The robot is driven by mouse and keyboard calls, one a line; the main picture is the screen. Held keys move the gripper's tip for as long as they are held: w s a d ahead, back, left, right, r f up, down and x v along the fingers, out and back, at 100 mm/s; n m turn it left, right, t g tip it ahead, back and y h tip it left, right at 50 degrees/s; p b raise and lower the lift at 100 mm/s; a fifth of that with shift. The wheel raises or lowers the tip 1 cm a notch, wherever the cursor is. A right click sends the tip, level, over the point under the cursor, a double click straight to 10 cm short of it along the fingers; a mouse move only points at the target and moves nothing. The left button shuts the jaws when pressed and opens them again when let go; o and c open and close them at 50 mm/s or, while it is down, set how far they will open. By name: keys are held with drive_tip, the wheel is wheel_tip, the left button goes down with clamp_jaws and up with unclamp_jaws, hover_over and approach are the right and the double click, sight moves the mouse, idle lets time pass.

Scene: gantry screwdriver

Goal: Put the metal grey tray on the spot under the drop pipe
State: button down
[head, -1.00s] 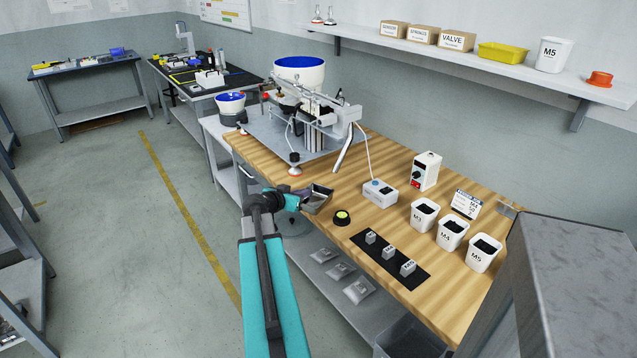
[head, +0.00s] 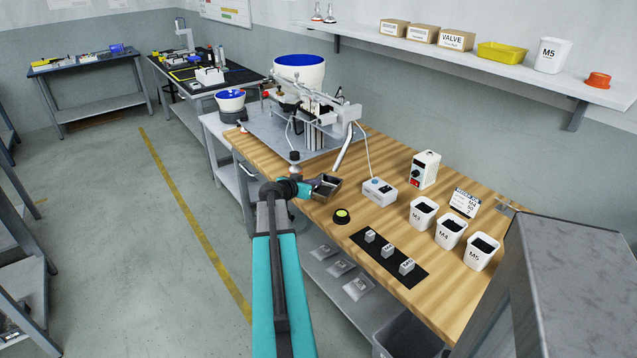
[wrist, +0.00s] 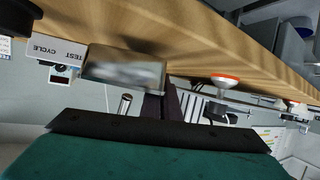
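The metal grey tray (head: 328,184) is a small open scoop-like tray, held over the wood bench near its front edge. My gripper (head: 309,189) is shut on its left side. In the wrist view the tray (wrist: 125,72) shows as a shiny grey block beside the dark fingers of my gripper (wrist: 164,104). The drop pipe (head: 346,147) is a slanted metal tube on the screw-feeding machine; its lower end is just behind and above the tray. The spot under the pipe is not clearly seen. The gap between tray and bench cannot be told.
A grey TEST CYCLE box (head: 380,191) stands close right of the tray. A yellow-black button (head: 341,216) lies nearer the front. The machine plate (head: 262,128) is behind. A machine foot with an orange rim (wrist: 226,80) is near my gripper. White bins (head: 451,232) stand to the right.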

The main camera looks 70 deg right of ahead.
sight(322, 179)
drive_tip(key=shift+s+d, duration=0.1)
drive_tip(key=shift+d, duration=0.35)
drive_tip(key=shift+p+x, duration=0.6)
drive_tip(key=shift+x, duration=0.75)
drive_tip(key=shift+f, duration=0.25)
drive_tip(key=shift+f, duration=0.15)
drive_tip(key=c, duration=2)
unclamp_jaws()
drive_tip(key=shift+a+r, duration=0.1)
drive_tip(key=shift+r, duration=0.15)
drive_tip(key=shift+b+v, duration=1.05)
drive_tip(key=shift+v, duration=4.8)
